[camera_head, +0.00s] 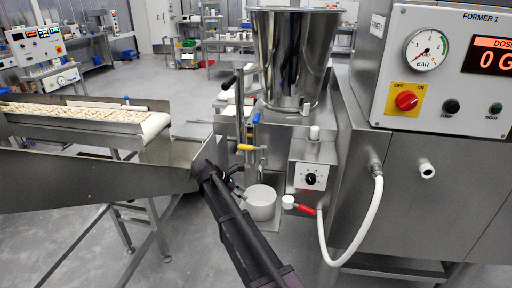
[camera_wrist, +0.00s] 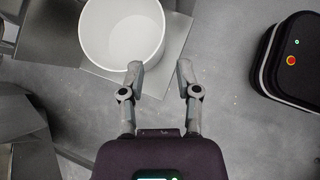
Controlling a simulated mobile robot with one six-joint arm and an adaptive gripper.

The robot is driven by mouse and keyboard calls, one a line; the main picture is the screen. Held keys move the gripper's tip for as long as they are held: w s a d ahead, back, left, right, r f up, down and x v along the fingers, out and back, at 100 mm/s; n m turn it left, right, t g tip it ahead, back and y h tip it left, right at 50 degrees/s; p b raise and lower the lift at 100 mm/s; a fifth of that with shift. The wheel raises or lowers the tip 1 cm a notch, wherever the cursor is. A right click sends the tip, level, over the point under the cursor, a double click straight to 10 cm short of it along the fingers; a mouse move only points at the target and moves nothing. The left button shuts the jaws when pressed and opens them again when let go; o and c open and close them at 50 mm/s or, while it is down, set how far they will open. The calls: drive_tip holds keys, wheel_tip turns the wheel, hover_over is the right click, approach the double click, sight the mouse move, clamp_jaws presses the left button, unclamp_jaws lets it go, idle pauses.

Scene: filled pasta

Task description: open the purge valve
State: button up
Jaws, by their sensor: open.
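Several small handles show on the filler in the head view, and I cannot tell for sure which is the purge valve. A yellow lever (camera_head: 245,147) sits across the outlet pipe below the hopper. A blue handle (camera_head: 256,118) is just above it. A red lever (camera_head: 306,210) is at the end of the white hose. A white pot (camera_head: 261,203) stands below the outlet and also shows in the wrist view (camera_wrist: 122,32). My gripper (camera_head: 236,183) is open and empty, beside the pot and below the yellow lever. In the wrist view its fingers (camera_wrist: 160,70) are apart near the pot's rim.
The steel hopper (camera_head: 290,55) stands above the outlet. A dial box (camera_head: 310,177) is right of the pot, and the white hose (camera_head: 352,235) hangs there. The conveyor with pasta (camera_head: 75,112) is at left. The control panel (camera_head: 450,75) is at upper right.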

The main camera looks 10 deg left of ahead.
drive_tip(key=c, duration=0.6)
drive_tip(key=r+m+p, duration=0.1)
drive_tip(key=w+r+m+p, duration=0.1)
drive_tip(key=shift+w+t+y+p, duration=0.15)
drive_tip(key=shift+t+y+p, duration=0.15)
drive_tip(key=w+a+r+m+t+y+p, duration=0.1)
drive_tip(key=w+r+m+t+y+p, duration=0.1)
drive_tip(key=w+r+m+p, duration=0.3)
drive_tip(key=w+a+r+m+t+y+p, duration=0.2)
drive_tip(key=w+r+m+y+p, duration=0.2)
drive_tip(key=r+m+p, duration=0.8)
drive_tip(key=shift+w+a+m+y, duration=0.25)
drive_tip(key=shift+w+m+y, duration=0.25)
drive_tip(key=shift+m, duration=1.2)
drive_tip(key=shift+s, duration=0.1)
